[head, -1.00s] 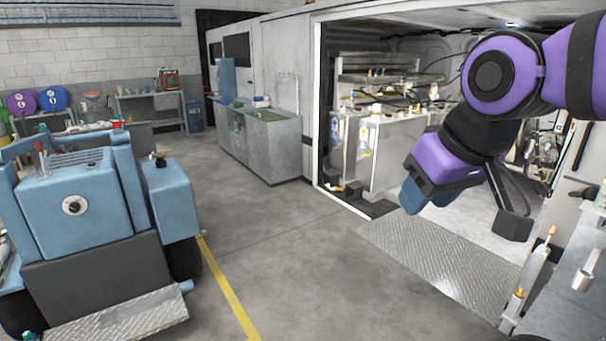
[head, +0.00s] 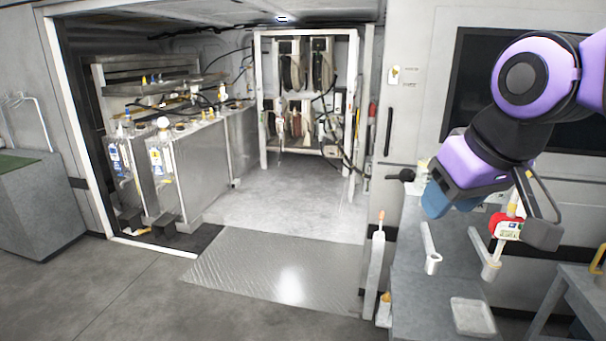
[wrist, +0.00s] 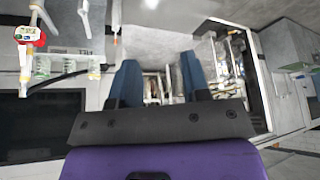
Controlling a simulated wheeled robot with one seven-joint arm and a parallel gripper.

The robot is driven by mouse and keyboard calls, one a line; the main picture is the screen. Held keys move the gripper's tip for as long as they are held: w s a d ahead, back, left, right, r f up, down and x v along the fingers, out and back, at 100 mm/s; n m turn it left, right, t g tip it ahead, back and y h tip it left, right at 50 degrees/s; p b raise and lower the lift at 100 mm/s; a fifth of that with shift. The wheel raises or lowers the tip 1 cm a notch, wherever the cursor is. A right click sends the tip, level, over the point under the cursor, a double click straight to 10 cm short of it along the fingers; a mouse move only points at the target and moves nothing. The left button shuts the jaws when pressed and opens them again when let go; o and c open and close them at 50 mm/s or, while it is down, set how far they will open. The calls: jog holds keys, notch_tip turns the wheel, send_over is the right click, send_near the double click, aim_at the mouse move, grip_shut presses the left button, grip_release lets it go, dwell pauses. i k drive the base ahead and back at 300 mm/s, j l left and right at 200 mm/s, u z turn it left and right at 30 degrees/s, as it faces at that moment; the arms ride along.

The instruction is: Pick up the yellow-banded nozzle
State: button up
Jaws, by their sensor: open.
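A red and white handled nozzle-like thing (head: 504,229) with a yellow part above it stands over the grey workbench at the right, partly behind my arm. It also shows at the upper left of the wrist view (wrist: 29,36), with yellow below it. I cannot tell for sure that this is the yellow-banded nozzle. My gripper (head: 444,202) hangs in the air in front of the bench, its blue fingers to the left of the red thing. In the wrist view my gripper (wrist: 158,75) has its two blue fingers apart with nothing between them.
A grey bench (head: 410,300) carries white tubular holders (head: 432,263) and a small tray (head: 472,317). The open bay holds metal tanks (head: 195,165) and a frame of hose reels (head: 305,100). A tread-plate ramp (head: 270,280) and clear floor lie before it.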

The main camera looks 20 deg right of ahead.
aim_at(513, 232)
jog(key=i+l+z, duration=0.2)
jog(key=z, duration=0.25)
jog(key=i+l+z, duration=0.1)
jog(key=i+z, duration=0.55)
jog(key=z, duration=0.2)
jog(key=i+j+z, duration=0.1)
jog(key=i+z, duration=0.2)
jog(key=z, duration=0.15)
jog(key=k+l+u, duration=0.15)
jog(key=k, duration=0.35)
